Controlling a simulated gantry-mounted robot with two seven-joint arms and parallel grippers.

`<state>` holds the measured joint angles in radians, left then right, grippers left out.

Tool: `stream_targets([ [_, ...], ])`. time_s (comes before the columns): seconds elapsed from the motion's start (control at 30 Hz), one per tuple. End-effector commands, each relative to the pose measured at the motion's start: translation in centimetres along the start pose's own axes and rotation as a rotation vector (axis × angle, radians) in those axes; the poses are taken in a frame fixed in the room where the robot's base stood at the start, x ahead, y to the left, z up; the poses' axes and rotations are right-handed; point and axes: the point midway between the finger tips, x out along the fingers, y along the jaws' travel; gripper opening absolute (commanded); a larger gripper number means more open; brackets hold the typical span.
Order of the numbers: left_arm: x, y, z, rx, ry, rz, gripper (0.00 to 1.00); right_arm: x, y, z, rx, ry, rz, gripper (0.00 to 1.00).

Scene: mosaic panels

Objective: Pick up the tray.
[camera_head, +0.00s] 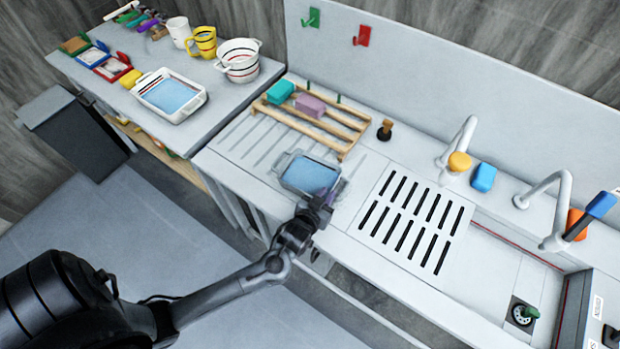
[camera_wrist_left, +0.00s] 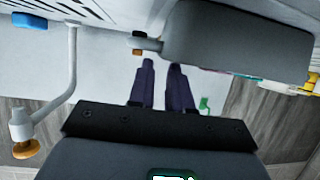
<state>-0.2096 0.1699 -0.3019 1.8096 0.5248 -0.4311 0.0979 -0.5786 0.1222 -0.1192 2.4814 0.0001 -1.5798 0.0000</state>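A small white tray with a blue inside (camera_head: 311,174) is over the ribbed drainboard, just in front of the wooden rack. My left gripper (camera_head: 329,192) is at its near right corner. In the left wrist view, my left gripper's dark fingers (camera_wrist_left: 162,67) stand slightly apart with pale surface showing between them. A large grey body there, likely the tray (camera_wrist_left: 240,40), lies just beyond the fingertips. I cannot tell whether the fingers touch it. A second, larger white tray with a blue inside (camera_head: 151,87) stands on the left counter. My right gripper is not in view.
The wooden rack (camera_head: 315,119) holds a teal and a purple block. A dark-slotted grate (camera_head: 415,222) lies right of the tray, with taps (camera_head: 462,140) behind. A colander (camera_head: 238,62), mugs (camera_head: 203,42) and frames crowd the left counter.

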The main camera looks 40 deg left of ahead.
Motion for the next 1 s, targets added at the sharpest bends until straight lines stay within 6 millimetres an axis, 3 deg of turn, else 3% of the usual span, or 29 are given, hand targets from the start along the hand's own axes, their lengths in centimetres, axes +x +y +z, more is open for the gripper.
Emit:
stream_targets([
  [0.4, 4.7, 0.0, 0.0, 0.002, 0.000, 0.000, 0.19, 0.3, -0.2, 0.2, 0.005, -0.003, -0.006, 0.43],
  [0.73, 5.2, -0.1, 0.1, 0.000, -0.001, 0.000, 0.19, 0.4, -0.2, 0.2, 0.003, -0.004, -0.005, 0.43],
  [0.87, 5.2, -0.1, 0.1, 0.001, -0.001, 0.000, 0.02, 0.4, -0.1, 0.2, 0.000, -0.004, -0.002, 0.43],
  [1.0, 5.2, -0.1, 0.1, 0.001, -0.001, 0.000, 0.00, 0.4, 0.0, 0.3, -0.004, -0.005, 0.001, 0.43],
])
